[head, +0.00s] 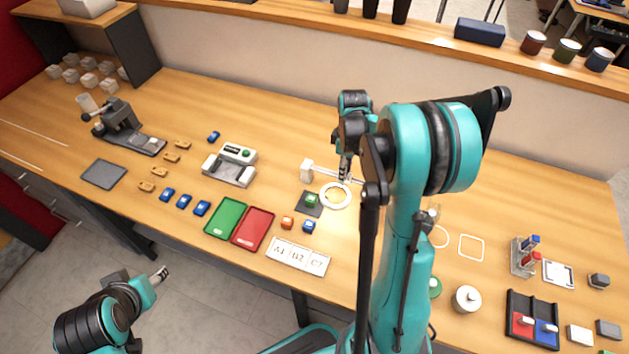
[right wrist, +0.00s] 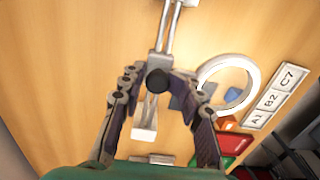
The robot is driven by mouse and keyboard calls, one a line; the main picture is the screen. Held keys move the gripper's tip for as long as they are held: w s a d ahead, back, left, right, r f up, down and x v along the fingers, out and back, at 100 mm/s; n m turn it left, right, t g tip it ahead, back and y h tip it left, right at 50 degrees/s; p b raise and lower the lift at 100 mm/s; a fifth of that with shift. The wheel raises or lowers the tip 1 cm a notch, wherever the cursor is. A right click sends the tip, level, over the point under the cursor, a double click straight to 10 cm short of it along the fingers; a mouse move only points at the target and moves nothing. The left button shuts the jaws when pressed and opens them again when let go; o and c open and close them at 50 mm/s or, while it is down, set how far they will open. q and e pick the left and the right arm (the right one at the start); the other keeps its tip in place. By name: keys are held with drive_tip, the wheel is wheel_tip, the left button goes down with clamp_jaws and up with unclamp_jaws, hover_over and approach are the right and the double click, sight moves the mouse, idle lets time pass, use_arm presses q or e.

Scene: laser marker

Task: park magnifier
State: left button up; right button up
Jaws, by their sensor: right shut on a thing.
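The magnifier is a white ring (head: 336,195) on a pale jointed arm, with a white block (head: 306,170) at the arm's left end. The ring sits just right of a dark pad (head: 302,208) bearing a green block (head: 311,200). My right gripper (head: 345,172) is at the magnifier's arm, behind the ring. In the right wrist view, its fingers (right wrist: 158,82) close around a black joint knob on that arm, and the ring (right wrist: 230,66) shows to the right. My left gripper (head: 160,274) is off the table's front edge at lower left; its finger gap is unclear.
Green (head: 226,217) and red (head: 252,229) trays, orange (head: 287,222) and blue (head: 308,226) blocks and a label strip (head: 298,256) lie in front. A grey-white machine (head: 231,165) stands left. My right arm hides table to the right. A white square outline (head: 471,247) lies beyond it.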

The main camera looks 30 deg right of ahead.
drive_tip(key=shift+s+d, duration=1.4)
drive_tip(key=o, duration=0.5)
drive_tip(key=shift+o, duration=0.8)
drive_tip(key=shift+w+f, duration=0.1)
drive_tip(key=shift+f, duration=0.05)
wheel_tip(320, 180, up, 7)
drive_tip(key=p, duration=0.5)
hover_over(356, 180)
drive_tip(key=shift+a, duration=0.1)
